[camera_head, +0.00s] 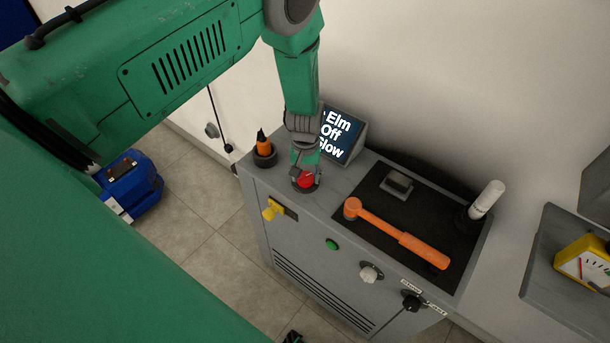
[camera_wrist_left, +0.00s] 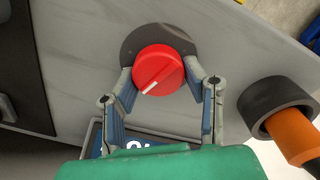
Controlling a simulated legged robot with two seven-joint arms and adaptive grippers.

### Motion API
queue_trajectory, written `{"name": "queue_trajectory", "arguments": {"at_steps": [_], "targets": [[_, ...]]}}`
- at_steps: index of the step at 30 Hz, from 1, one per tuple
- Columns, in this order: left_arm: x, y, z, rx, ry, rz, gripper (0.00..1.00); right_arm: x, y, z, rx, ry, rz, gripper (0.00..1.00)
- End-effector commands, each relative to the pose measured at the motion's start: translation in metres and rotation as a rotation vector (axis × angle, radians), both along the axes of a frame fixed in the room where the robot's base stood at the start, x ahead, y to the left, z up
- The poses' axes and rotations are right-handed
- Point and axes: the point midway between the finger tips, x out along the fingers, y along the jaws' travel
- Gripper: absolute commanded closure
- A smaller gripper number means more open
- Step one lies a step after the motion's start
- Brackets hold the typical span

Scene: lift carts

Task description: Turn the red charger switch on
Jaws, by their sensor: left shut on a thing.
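The red charger switch (camera_head: 306,180) is a round knob on a dark disc on top of the grey cart, near its left front corner. In the left wrist view the red switch (camera_wrist_left: 158,70) carries a white mark pointing to the lower left. My left gripper (camera_head: 304,170) reaches down onto the switch from above. Its two fingers stand on either side of the knob, shut on it, in the left wrist view (camera_wrist_left: 160,82).
A small display (camera_head: 340,134) reading "Elm Off Glow" stands behind the switch. An orange-handled tool in a dark holder (camera_head: 264,152) is to its left. An orange hammer (camera_head: 395,235) lies on the black mat to the right. A yellow knob (camera_head: 272,209) is on the cart's front.

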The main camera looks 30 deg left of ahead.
Motion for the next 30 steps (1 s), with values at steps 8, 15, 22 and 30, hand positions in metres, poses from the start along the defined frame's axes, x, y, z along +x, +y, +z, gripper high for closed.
{"name": "queue_trajectory", "arguments": {"at_steps": [8,15,22,30], "targets": [[-0.0075,0.0020,-0.0032,-0.001,0.014,0.001,0.90,0.0003,-0.0006,-0.0004,-0.001,0.000,-0.001,0.60],[-0.0083,-0.0002,-0.0030,-0.002,0.016,0.001,0.90,0.0002,-0.0003,-0.0003,0.000,0.000,-0.001,0.60],[-0.0090,-0.0002,-0.0035,-0.001,0.019,-0.007,0.90,0.0002,-0.0004,-0.0007,-0.001,0.000,-0.001,0.60],[-0.0096,-0.0010,-0.0039,-0.006,0.019,-0.104,0.90,0.0001,-0.0005,-0.0037,-0.001,0.000,-0.001,0.60]]}}
